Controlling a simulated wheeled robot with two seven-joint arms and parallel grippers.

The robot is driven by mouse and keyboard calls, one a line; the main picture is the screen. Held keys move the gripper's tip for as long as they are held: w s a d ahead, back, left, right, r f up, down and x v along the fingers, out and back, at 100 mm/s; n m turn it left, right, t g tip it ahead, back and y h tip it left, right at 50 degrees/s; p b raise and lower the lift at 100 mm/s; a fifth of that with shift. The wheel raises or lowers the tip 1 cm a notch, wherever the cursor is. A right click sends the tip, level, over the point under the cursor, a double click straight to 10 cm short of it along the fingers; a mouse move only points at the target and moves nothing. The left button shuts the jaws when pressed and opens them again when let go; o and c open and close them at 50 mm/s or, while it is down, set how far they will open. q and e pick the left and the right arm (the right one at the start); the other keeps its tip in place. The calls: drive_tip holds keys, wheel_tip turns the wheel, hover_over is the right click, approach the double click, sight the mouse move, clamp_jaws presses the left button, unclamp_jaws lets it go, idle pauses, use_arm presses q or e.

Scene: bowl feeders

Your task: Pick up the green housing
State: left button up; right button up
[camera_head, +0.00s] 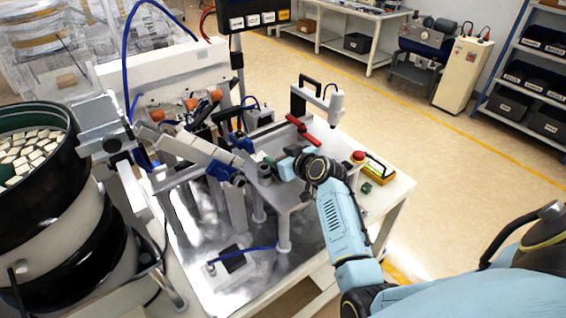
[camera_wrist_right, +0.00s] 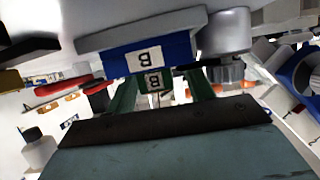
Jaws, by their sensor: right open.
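My right gripper (camera_head: 280,168) is open, low over the grey raised fixture plate (camera_head: 290,200) in the middle of the bench. I cannot tell for sure which is the green housing. The right wrist view shows a blue plate marked B (camera_wrist_right: 150,57) ahead, with dark green uprights below it; whether these are fingers or part is unclear. My left gripper is not in view.
A bowl feeder (camera_head: 45,150) with pale parts stands at the left. A grey chute (camera_head: 195,152) slopes toward the fixture. A white post with a red bar (camera_head: 302,130) stands behind my gripper. A yellow box (camera_head: 378,174) and red button (camera_head: 358,156) are to its right.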

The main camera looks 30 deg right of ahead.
drive_tip(key=shift+c, duration=0.4)
drive_tip(key=c, duration=0.9)
drive_tip(key=shift+c, duration=0.3)
drive_tip(key=shift+r, duration=0.1)
